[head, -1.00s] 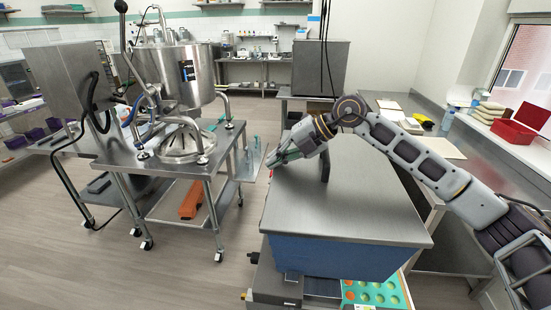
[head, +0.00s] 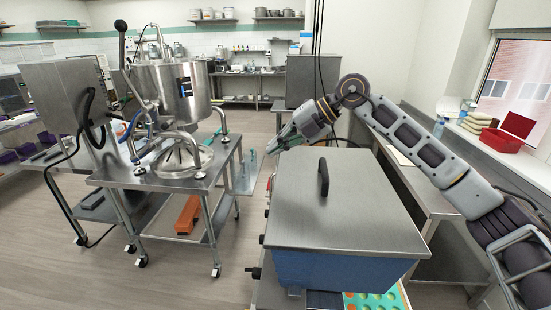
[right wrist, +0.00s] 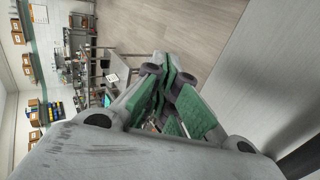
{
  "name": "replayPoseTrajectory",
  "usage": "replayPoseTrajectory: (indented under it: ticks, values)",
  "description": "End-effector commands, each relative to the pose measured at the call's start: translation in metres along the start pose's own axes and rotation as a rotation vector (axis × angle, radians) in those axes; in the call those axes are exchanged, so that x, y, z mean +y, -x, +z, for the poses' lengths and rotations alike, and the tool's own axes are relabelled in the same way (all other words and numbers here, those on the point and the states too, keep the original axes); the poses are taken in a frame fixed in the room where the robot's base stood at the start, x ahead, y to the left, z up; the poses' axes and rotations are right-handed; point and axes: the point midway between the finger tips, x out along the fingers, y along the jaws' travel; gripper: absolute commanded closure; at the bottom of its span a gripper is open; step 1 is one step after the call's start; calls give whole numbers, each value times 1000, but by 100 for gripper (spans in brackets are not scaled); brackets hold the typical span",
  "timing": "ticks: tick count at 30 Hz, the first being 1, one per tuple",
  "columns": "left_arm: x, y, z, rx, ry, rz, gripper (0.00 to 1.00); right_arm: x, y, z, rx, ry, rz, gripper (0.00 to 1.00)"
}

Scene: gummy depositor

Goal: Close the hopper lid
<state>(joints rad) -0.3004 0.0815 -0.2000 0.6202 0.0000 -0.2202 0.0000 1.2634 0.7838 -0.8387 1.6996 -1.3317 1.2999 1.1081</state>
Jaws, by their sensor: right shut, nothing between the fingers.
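The hopper lid (head: 350,218) is a flat brushed-steel plate with a black upright handle (head: 323,177) near its far side. It lies flat over the blue hopper body (head: 340,270), and no gap shows between them from here. My right gripper (head: 276,146) is at the far left corner of the lid, apart from the handle and pointing left. Its fingers are shut and empty; the green finger pads also show together in the right wrist view (right wrist: 174,98). My left gripper is not in view.
A steel cart (head: 160,180) with a large steel kettle (head: 175,88) stands to the left, with open floor between. A coloured mould tray (head: 375,300) sits below the hopper's front.

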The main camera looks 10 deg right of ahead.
Motion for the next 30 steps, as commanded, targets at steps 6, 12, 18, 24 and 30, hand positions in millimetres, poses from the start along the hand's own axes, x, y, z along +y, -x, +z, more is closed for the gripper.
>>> replayPoseTrajectory:
  ticks: [6, 12, 18, 24, 30]
  values:
    - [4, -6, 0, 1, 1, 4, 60, 21, 16, 0, -1, 3, 2, 100]
    - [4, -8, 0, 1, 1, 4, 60, 35, 27, 0, -1, 3, 2, 100]
    - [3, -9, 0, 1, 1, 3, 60, 40, 32, -1, 1, 2, 1, 100]
    - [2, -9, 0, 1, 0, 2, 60, 41, 32, -1, 0, 2, 1, 100]
    - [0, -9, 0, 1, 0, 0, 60, 41, 32, 0, 0, 2, 1, 100]
